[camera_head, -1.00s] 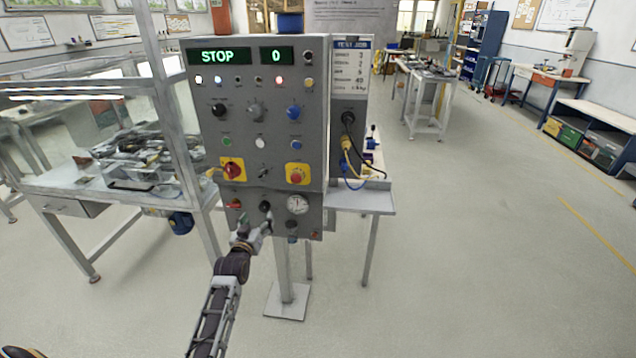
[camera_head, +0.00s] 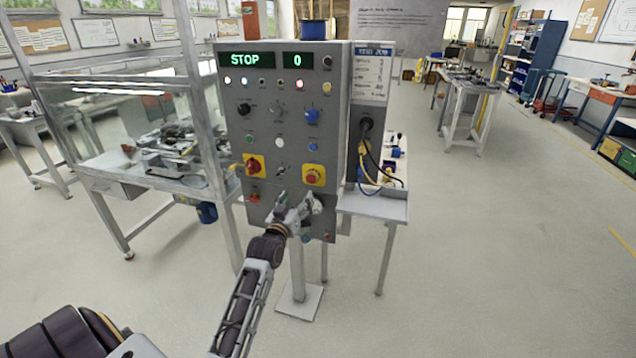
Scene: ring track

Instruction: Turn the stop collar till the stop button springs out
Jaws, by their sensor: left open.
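The stop button (camera_head: 313,175) is a red round knob on a yellow square plate at the lower right of the grey control panel's front. Its collar is too small to make out apart from the knob. My left gripper (camera_head: 298,204) is open, just below and slightly left of the stop button, in front of the lower panel section. It looks apart from the button and seems empty. It hides the gauge and part of the lower knobs. My right gripper is not in view.
The grey control panel (camera_head: 285,128) shows a green STOP display (camera_head: 251,60) and a 0 display (camera_head: 298,59). A red rotary switch (camera_head: 253,165) sits left of the button. A caged bench (camera_head: 120,175) stands left, a small cable table (camera_head: 375,205) right. The floor at right is clear.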

